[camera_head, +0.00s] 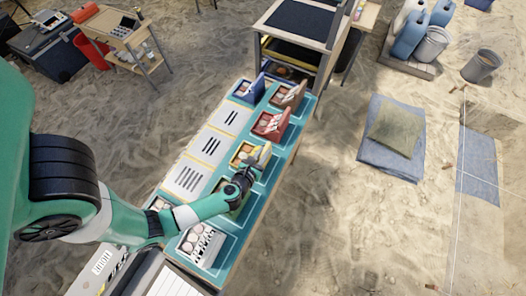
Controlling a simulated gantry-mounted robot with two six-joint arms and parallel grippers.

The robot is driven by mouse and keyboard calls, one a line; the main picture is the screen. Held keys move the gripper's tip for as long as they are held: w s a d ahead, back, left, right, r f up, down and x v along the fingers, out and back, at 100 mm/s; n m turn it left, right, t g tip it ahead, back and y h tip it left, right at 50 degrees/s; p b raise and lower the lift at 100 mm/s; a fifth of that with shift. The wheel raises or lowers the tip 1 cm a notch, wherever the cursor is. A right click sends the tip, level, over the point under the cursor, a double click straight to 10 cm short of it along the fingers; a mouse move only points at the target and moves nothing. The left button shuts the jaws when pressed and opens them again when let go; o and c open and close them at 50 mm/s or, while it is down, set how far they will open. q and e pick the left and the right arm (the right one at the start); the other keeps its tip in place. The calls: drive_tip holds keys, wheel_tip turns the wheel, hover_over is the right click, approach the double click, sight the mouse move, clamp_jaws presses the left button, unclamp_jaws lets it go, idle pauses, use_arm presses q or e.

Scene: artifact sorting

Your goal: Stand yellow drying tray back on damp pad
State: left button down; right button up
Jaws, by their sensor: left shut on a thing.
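The yellow drying tray (260,154) is in the right-hand row of the teal table, between a red tray and a green tray. My left gripper (246,172) is at its near edge and is shut on it. The fingers hide part of the tray, and I cannot tell whether it touches the surface under it. Blue-teal pads show under the trays in this row; which one is the damp pad is not clear. My right gripper is not in view.
A red tray (271,124), a brown tray (288,96) and a blue tray (250,88) stand farther back. A white tray (202,245) with round pieces is nearer. White striped cards (187,179) line the table's left side. A wooden rack (305,28) stands behind.

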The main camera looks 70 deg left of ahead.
use_arm(q)
drive_tip(key=c, duration=0.8)
unclamp_jaws()
drive_tip(key=shift+r, duration=0.2)
drive_tip(key=p+v, duration=0.1)
drive_tip(key=v, duration=1.1)
drive_tip(key=shift+f, duration=0.1)
